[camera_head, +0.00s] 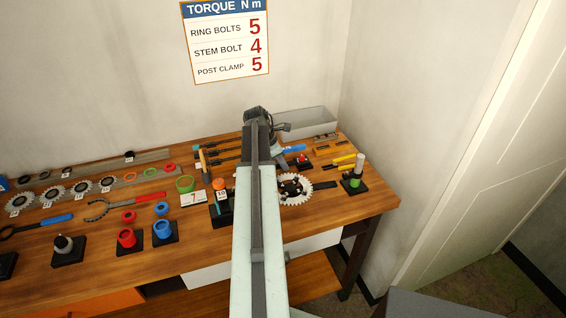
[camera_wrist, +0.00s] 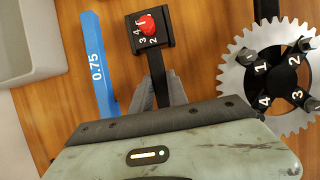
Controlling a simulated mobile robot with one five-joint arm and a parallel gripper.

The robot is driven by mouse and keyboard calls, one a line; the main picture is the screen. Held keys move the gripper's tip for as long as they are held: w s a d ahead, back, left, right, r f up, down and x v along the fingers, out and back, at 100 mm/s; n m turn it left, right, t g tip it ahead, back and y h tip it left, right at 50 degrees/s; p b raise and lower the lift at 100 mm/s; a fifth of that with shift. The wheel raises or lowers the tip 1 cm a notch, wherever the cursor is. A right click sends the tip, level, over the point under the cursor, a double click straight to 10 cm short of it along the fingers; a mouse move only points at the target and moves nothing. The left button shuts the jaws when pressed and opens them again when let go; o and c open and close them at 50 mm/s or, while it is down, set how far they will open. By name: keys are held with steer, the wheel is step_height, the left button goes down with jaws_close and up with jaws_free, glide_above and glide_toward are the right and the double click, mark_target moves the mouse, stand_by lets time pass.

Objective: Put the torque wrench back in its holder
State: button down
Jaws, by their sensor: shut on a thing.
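A black bar tool with a square head and a red knob ringed by numbers, which looks like the torque wrench (camera_wrist: 147,28), runs down between the fingers of my gripper (camera_wrist: 160,90) in the wrist view. My gripper is shut on its shaft. The head's red knob also shows in the head view (camera_head: 303,158), right of my arm. Whether the tool touches the table cannot be told. My arm hides much of my gripper in the head view. I cannot tell which thing is the holder.
A blue 0.75 gauge (camera_wrist: 94,65) lies left of the tool in the wrist view, beside a grey bin (camera_wrist: 60,55). A toothed chainring (camera_wrist: 291,120) with numbered bolts is at right.

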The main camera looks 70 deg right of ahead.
steer(key=c, duration=1.2)
jaws_free()
steer(key=shift+r, duration=0.15)
steer(key=p+v, duration=0.7)
steer(key=v, duration=0.1)
